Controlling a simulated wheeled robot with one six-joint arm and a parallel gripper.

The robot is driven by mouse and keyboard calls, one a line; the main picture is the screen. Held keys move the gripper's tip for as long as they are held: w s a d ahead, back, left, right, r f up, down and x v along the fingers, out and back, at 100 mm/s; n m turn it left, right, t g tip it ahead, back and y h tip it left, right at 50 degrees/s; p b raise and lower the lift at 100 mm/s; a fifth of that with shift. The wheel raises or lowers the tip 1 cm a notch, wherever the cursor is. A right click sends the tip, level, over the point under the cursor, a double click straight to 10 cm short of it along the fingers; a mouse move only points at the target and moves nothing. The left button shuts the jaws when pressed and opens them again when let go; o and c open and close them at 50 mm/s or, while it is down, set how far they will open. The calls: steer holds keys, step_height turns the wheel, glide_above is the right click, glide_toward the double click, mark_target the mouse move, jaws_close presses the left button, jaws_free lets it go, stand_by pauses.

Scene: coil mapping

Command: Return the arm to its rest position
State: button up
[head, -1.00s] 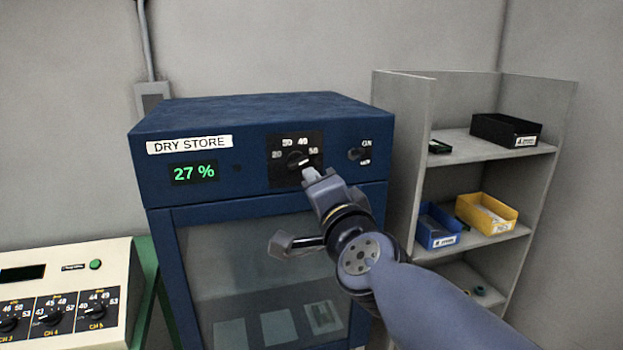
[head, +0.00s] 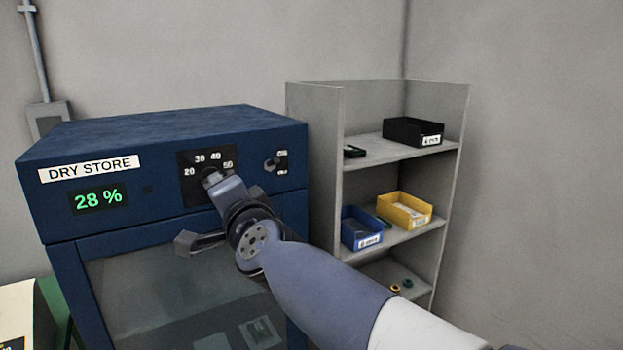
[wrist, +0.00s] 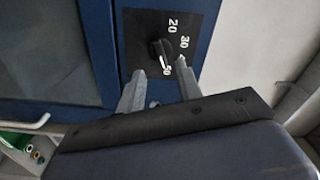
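My gripper (head: 217,182) is in front of the control panel of the blue dry store cabinet (head: 150,128). In the wrist view its two fingers (wrist: 160,70) stand apart with a gap between them, and nothing is held. The black dial knob (wrist: 160,50) shows just beyond the fingertips, with its scale marks around it. I cannot tell whether the fingers touch it. In the head view the gripper covers much of the knob. The green display (head: 98,199) reads 28 %. My arm reaches in from the lower right.
A grey shelf unit (head: 313,150) stands close to the right of the cabinet, with a black bin (head: 408,131), a blue bin (head: 360,228) and a yellow bin (head: 404,209). A toggle switch (head: 271,164) sits right of the dial. Bare wall lies further right.

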steer(key=x, duration=0.5)
steer(key=shift+a, duration=0.1)
stand_by(0.3)
steer(key=v, duration=1.1)
steer(key=w+a+n+p, duration=0.2)
steer(key=w+a+n, duration=0.3)
steer(key=w+n, duration=0.4)
steer(key=n, duration=0.3)
steer(key=shift+w+a, duration=0.3)
steer(key=shift+a, duration=0.05)
stand_by(0.5)
